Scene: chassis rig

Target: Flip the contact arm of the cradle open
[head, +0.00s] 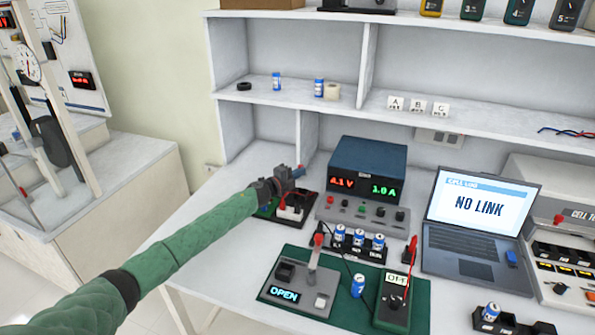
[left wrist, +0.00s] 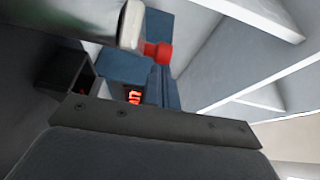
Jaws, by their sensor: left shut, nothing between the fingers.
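A small dark cradle (head: 272,216) with a green patch stands on the bench, left of the blue power supply. A pale block (head: 290,213) and red parts show on it; my gripper hides part of it. My left gripper (head: 298,172) is shut and empty, just above the cradle. In the left wrist view its blue-grey fingers (left wrist: 158,87) are together. A pale bar (left wrist: 131,24) with a red knob (left wrist: 157,53) shows close beyond them, likely the contact arm; I cannot tell if they touch. My right gripper is not in view.
The power supply (head: 366,168) stands close right of my left gripper. In front, a green mat (head: 338,312) holds a panel reading OPEN (head: 284,294), a meter (head: 393,307) and a blue cell (head: 358,286). A laptop (head: 480,222) stands at right. A shelf (head: 290,98) overhangs the back.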

